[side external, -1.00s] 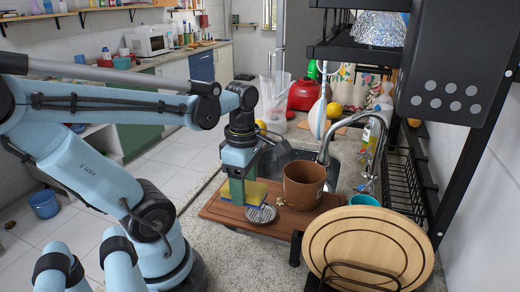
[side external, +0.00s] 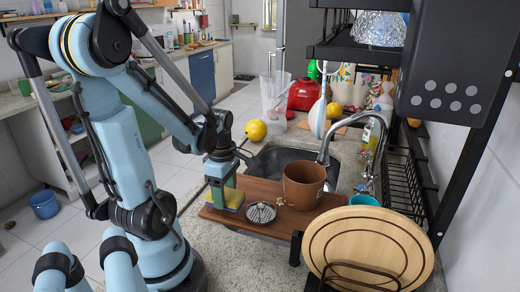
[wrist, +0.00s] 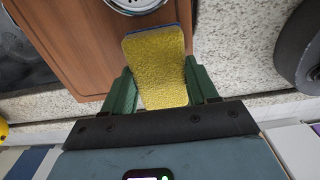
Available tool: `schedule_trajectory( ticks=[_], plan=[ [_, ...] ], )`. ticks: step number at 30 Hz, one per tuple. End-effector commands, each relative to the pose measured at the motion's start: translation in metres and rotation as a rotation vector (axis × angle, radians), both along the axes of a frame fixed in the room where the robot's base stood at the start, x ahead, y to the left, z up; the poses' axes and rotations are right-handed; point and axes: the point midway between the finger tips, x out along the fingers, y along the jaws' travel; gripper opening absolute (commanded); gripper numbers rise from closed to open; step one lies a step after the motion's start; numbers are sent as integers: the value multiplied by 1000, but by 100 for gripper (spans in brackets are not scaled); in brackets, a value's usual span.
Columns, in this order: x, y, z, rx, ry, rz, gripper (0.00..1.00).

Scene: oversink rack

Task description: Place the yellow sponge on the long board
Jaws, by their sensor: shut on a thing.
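The yellow sponge (side external: 233,198), with a blue layer along its edge, is at the left end of the long brown board (side external: 275,219). My gripper (side external: 224,196) is shut on the sponge from above. In the wrist view the sponge (wrist: 157,62) sits between the two green fingers of my gripper (wrist: 161,88), and its far end overlaps the brown board (wrist: 72,35). I cannot tell whether the sponge touches the board or is slightly above it. The fingers hide part of the sponge in the side view.
A round metal strainer (side external: 261,213) and a brown pot (side external: 304,186) stand on the board, right of the sponge. The sink (side external: 272,160) and faucet (side external: 378,135) are behind. Round wooden plates (side external: 368,245) stand in a rack at front right. Grey speckled counter (side external: 222,255) lies in front.

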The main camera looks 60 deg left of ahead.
Motion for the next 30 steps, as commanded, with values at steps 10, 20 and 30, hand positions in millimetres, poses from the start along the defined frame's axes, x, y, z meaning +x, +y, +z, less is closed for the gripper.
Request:
schedule_trajectory(
  ticks=[10, 20, 30],
  plan=[
    [0, 0, -18, 0, 0, 0, 30],
    [0, 0, -21, 0, 0, 0, 30],
    [0, 0, -21, 0, 0, 0, 84]
  ],
)
